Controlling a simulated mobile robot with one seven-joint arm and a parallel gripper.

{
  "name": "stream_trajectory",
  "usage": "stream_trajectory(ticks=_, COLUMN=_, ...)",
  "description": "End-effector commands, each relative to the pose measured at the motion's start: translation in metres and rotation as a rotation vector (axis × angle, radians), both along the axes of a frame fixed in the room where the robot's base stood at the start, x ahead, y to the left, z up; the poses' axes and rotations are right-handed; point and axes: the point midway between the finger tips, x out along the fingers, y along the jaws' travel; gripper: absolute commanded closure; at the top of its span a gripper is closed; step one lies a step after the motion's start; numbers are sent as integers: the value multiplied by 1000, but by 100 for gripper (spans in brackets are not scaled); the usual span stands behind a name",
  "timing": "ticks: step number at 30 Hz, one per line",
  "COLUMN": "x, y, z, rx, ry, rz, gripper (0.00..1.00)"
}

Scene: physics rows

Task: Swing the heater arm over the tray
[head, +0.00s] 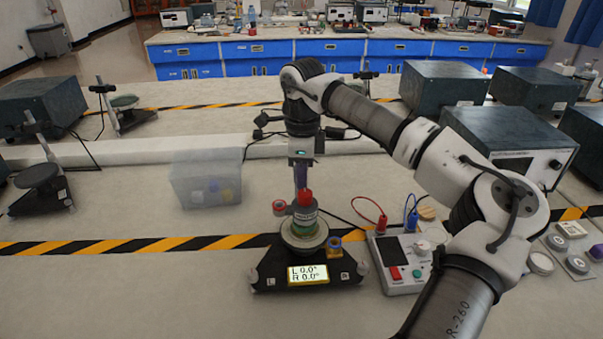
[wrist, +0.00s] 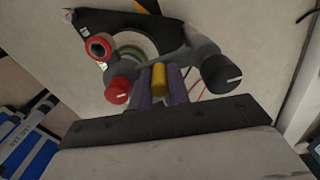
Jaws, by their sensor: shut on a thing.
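The instrument's dark base (head: 268,272) stands on the bench with a lit display (head: 307,274) reading L 0.0° and R 0.0°. A round grey tray (head: 304,242) sits on it, with a green-banded round body (head: 305,222) above. My gripper (head: 300,188) points down at the top of this stack, beside a red knob (head: 305,198). In the wrist view my purple fingers are shut on a yellow post (wrist: 159,79), between the red knob (wrist: 118,90) and a dark knob (wrist: 222,75). The post seems part of the heater arm; the arm's outline is largely hidden.
A control box (head: 400,262) with red and blue leads stands close on the right. A translucent bin (head: 206,178) is to the left. A red ring (head: 280,207) juts from the stack's left side. Grey cased units (head: 510,140) stand at back right. The front left bench is clear.

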Motion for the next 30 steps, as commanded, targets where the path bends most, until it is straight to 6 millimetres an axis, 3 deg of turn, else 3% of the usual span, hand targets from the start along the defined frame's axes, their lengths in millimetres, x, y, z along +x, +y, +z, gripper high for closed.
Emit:
stream_trajectory(ticks=6, x=0, y=-1, z=1, rx=1, ry=-1, rz=-1, gripper=100)
stream_trajectory(ticks=7, x=0, y=-1, z=1, rx=1, ry=-1, rz=-1, gripper=78)
stream_trajectory(ticks=11, x=0, y=-1, z=1, rx=0, ry=-1, rz=-2, gripper=61)
stream_trajectory(ticks=23, x=1, y=-1, z=7, rx=-1, ry=-2, rz=-3, gripper=60)
stream_trajectory(ticks=30, x=1, y=0, z=53, rx=-2, ry=-5, rz=-3, gripper=60)
